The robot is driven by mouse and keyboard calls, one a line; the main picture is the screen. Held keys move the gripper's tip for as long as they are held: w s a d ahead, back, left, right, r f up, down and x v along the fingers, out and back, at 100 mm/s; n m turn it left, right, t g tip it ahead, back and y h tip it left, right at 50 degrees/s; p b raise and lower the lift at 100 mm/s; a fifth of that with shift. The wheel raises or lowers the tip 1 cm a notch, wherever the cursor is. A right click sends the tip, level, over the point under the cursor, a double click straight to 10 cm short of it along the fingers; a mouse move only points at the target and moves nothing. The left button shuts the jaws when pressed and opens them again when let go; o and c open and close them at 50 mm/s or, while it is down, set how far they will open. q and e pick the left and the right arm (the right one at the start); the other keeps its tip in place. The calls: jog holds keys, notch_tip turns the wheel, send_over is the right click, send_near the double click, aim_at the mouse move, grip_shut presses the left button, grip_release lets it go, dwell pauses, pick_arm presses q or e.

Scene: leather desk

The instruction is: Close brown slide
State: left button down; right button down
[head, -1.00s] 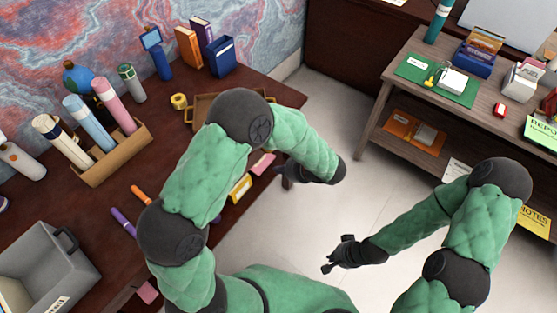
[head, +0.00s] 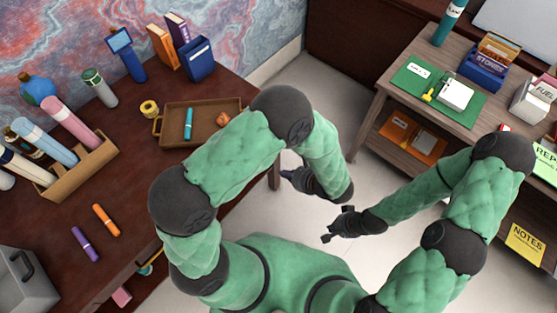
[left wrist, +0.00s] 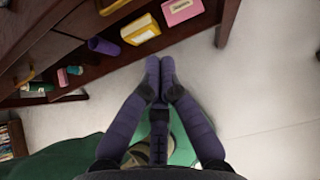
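The brown desk (head: 150,185) stands on the left in the head view. Its dark brown front (left wrist: 62,50), with small metal handles, fills the upper left of the left wrist view; I take the brown slide to be part of it, but cannot tell which panel or how far out it is. My left gripper (head: 284,174) is over the floor just right of the desk edge. In the left wrist view its fingers (left wrist: 160,62) meet with nothing between them, apart from the desk front. My right gripper (head: 327,238) hangs over open floor; its finger opening is unclear.
A yellow box (left wrist: 140,29), a pink book (left wrist: 182,10) and a purple cup (left wrist: 103,46) sit low in the desk. A brown tray (head: 205,138) is on the desktop. A second table (head: 395,80) stands at right. Pale floor between is clear.

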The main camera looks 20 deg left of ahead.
pick_arm(q)
jog(key=w+a+f+b, duration=0.3)
jog(key=w+a+f, duration=0.1)
jog(key=a, duration=0.6)
jog(key=shift+f, duration=0.65)
jog(key=shift+a, duration=0.1)
jog(key=shift+a, duration=0.1)
jog(key=shift+w+a+b, duration=0.25)
jog(key=shift+a, duration=0.35)
jog(key=shift+w+a+b, duration=0.25)
jog(key=shift+a, duration=0.35)
